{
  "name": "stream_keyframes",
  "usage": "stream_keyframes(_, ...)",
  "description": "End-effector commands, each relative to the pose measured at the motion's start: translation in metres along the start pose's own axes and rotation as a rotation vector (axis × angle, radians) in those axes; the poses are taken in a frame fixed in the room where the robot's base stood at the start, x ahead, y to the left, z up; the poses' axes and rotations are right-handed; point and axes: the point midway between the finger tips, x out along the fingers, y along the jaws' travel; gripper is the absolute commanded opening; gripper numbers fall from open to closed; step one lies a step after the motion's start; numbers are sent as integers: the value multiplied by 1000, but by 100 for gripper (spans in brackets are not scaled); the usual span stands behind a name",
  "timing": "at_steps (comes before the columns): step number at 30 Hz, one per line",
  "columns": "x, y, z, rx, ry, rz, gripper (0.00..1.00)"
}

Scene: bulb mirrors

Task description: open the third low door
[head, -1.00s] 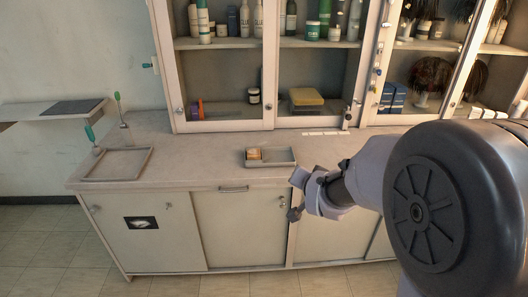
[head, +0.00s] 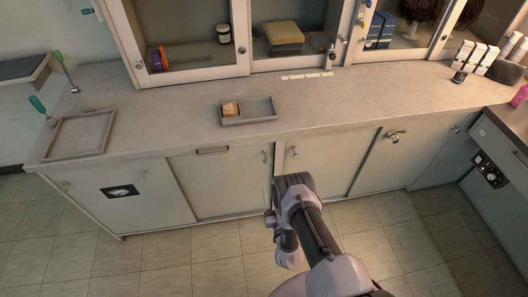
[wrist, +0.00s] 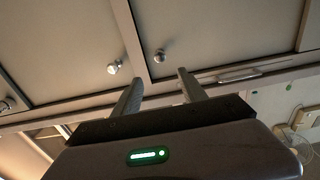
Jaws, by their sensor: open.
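The third low door (head: 318,165) is a pale panel in the counter front, with a small round knob (head: 294,152) near its upper left edge. It looks shut. My gripper (head: 267,197) is low in front of the seam between the second and third doors, partly hidden by my wrist. In the wrist view, which looks upside down, my gripper (wrist: 160,76) is open and empty.
The second low door (head: 220,182) and the fourth low door (head: 400,155) flank the third. A divided tray (head: 262,108) stands on the counter. The tiled floor in front is clear.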

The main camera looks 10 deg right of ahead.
Motion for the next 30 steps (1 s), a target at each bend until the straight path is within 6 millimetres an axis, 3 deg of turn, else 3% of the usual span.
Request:
stream_keyframes(9, 91, 0, 6, 2, 5, -1, 50)
stream_keyframes(15, 140, 0, 4, -1, 2, -1, 50)
stream_keyframes(21, 162, 0, 2, 0, 0, -1, 50)
stream_keyframes(30, 165, 0, 0, -1, -1, -1, 48)
